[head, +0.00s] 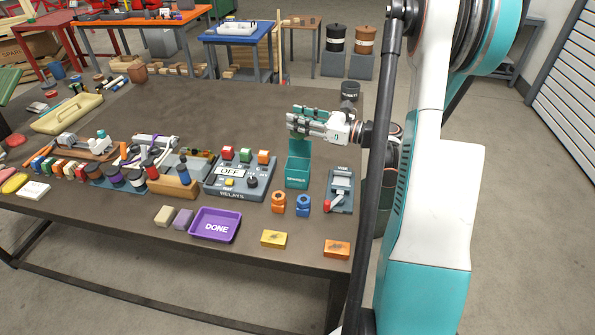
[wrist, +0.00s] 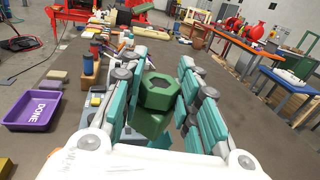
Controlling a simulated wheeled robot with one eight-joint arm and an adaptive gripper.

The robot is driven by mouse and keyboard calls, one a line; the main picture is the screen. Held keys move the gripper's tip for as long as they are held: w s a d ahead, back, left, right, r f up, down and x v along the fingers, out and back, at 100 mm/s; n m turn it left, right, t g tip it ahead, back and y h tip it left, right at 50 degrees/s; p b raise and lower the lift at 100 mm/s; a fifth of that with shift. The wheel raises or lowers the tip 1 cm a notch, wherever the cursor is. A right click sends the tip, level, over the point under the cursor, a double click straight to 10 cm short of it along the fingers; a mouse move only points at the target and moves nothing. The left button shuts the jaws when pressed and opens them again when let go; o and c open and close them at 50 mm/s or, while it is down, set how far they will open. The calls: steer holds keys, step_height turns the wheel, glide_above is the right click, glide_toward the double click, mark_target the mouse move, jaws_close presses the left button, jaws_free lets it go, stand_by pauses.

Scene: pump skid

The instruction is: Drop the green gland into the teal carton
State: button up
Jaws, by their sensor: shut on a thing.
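My gripper (head: 292,118) is above the table's right part, its fingers pointing left in the head view. In the wrist view, my gripper (wrist: 161,60) is shut on the green gland (wrist: 158,92), a dark green hex-shaped piece between the teal-padded fingers. The carton is mostly hidden in the wrist view.
Orange and blue fittings (head: 278,203) stand in front. A purple DONE tray (head: 214,225) lies at the front.

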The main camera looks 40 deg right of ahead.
mark_target(304, 137)
steer(key=shift+s+d+f, duration=0.1)
steer(key=shift+s+d, duration=0.25)
steer(key=shift+s, duration=0.25)
steer(key=shift+f, duration=0.15)
steer(key=shift+f+b, duration=1.65)
steer(key=shift+f, duration=1.15)
steer(key=o, duration=1.2)
steer(key=v, duration=1.2)
